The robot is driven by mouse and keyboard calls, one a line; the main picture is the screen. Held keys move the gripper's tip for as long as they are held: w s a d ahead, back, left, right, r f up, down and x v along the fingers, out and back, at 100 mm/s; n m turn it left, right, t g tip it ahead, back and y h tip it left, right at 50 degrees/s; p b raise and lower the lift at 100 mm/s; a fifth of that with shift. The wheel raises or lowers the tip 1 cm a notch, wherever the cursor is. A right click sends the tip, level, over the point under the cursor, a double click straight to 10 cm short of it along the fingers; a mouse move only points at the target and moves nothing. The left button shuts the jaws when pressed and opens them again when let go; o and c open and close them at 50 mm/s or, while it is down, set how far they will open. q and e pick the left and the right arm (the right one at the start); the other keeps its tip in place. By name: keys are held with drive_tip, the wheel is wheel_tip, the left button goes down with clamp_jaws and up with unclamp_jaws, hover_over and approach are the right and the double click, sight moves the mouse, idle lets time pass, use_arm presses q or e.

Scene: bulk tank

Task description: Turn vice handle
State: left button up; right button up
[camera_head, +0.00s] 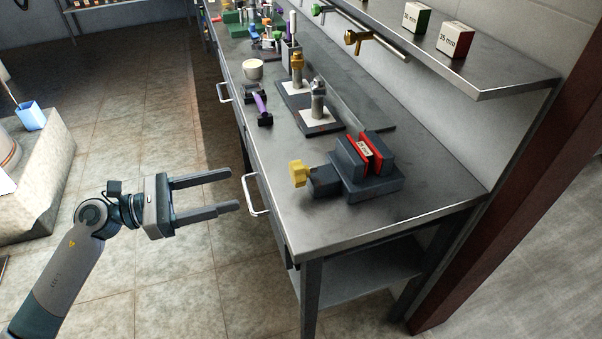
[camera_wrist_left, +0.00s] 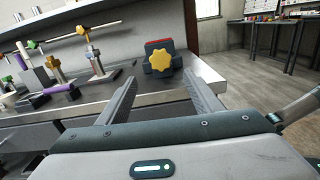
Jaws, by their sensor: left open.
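The vice (camera_head: 366,170) sits on the near end of the metal workbench, dark grey with red jaw faces and a small pale labelled block (camera_head: 365,150) between them. Its yellow star-shaped handle (camera_head: 298,173) faces left, over the bench's front side. In the left wrist view the handle (camera_wrist_left: 161,63) faces me, with the vice (camera_wrist_left: 160,45) behind it. My left gripper (camera_head: 236,191) is open and empty, left of the bench edge and apart from the handle. In the left wrist view its fingers (camera_wrist_left: 165,90) spread below the handle. My right gripper is out of view.
The bench top (camera_head: 420,205) is bare around the vice. A purple-handled tool (camera_head: 261,107), a white cup (camera_head: 253,69) and fixtures on dark plates (camera_head: 318,120) stand farther back. Drawer handles (camera_head: 254,194) stick out from the bench front near my gripper. A shelf (camera_head: 480,75) overhangs the back.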

use_arm(q)
drive_tip(key=shift+s+r, duration=0.1)
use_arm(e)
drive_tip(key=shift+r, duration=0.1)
use_arm(q)
drive_tip(key=shift+d, duration=0.1)
drive_tip(key=p, duration=0.4)
approach(292, 172)
drive_tip(key=x, duration=0.7)
drive_tip(key=p+x, duration=0.1)
drive_tip(key=x, duration=0.1)
drive_tip(key=shift+d, duration=0.3)
drive_tip(key=shift+p+x, duration=0.3)
drive_tip(key=shift+x, duration=0.5)
drive_tip(key=shift+w+d+f, duration=0.25)
drive_tip(key=shift+d, duration=0.1)
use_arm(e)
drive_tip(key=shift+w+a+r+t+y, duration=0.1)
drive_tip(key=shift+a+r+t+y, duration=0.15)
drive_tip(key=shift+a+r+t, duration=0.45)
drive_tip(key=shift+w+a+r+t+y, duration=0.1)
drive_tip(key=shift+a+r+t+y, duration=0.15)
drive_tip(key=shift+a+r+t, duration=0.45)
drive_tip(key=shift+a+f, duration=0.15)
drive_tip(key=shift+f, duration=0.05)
use_arm(q)
drive_tip(key=c, duration=1.1)
